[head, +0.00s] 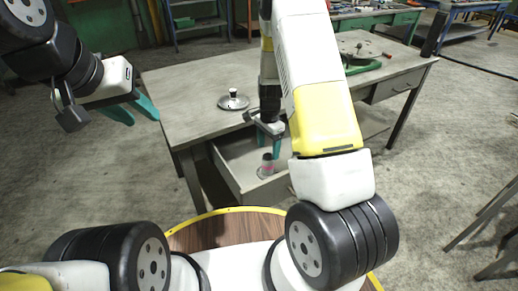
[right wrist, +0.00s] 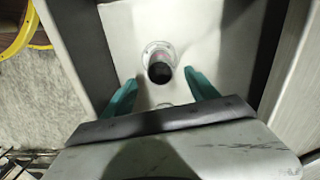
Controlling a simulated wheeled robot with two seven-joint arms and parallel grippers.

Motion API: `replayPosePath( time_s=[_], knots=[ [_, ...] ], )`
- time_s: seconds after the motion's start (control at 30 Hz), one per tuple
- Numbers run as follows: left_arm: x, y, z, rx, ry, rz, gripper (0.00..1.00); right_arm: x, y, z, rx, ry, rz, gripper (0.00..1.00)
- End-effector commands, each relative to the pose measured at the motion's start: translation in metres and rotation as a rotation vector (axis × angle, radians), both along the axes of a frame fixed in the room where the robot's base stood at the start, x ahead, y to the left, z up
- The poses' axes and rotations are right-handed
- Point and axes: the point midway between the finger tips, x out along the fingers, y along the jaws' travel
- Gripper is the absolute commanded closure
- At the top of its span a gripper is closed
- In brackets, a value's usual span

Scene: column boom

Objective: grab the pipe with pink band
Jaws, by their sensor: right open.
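The pipe with a pink band (head: 266,168) stands upright in the open drawer (head: 228,178) of the workbench. In the right wrist view, I look down on the pipe's dark round top (right wrist: 160,72), with a pale flange around its foot. My right gripper (head: 270,143) points down over the drawer and is open and empty. In the right wrist view, its teal fingers (right wrist: 161,93) are spread left and right, slightly nearer the camera's lower edge than the pipe. My left gripper (head: 134,110) is open and empty, in the air left of the bench.
The grey workbench (head: 190,87) carries a round metal flange piece (head: 233,101) and a green tool (head: 362,66) further right. The drawer walls (right wrist: 270,60) stand close around my right gripper. Free floor lies left of the bench.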

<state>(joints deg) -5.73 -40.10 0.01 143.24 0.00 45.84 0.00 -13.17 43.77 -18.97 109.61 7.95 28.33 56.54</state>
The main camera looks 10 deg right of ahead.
Motion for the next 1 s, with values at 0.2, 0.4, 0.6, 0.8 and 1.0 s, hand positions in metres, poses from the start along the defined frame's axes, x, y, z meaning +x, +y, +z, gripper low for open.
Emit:
replayPosePath(
  time_s=[0.2, 0.4, 0.6, 0.8, 1.0],
  knots=[
    [0.000, 0.000, 0.000, 0.000, 0.000, 0.000, 0.64, -0.001, -0.001, -0.030, 0.000, 0.004, 0.000, 0.32],
    [0.000, 0.000, 0.000, 0.000, 0.000, 0.000, 0.64, 0.001, -0.001, -0.054, 0.001, 0.000, 0.002, 0.32],
    [0.000, 0.000, 0.000, 0.000, 0.000, 0.000, 0.64, 0.001, -0.001, -0.057, 0.001, 0.000, 0.002, 0.32],
    [0.000, 0.000, 0.000, 0.000, 0.000, 0.000, 0.64, 0.001, -0.001, -0.056, 0.001, 0.000, 0.003, 0.58],
    [0.000, 0.000, 0.000, 0.000, 0.000, 0.000, 0.64, 0.001, -0.001, -0.056, 0.001, 0.000, 0.003, 0.97]
  ],
)
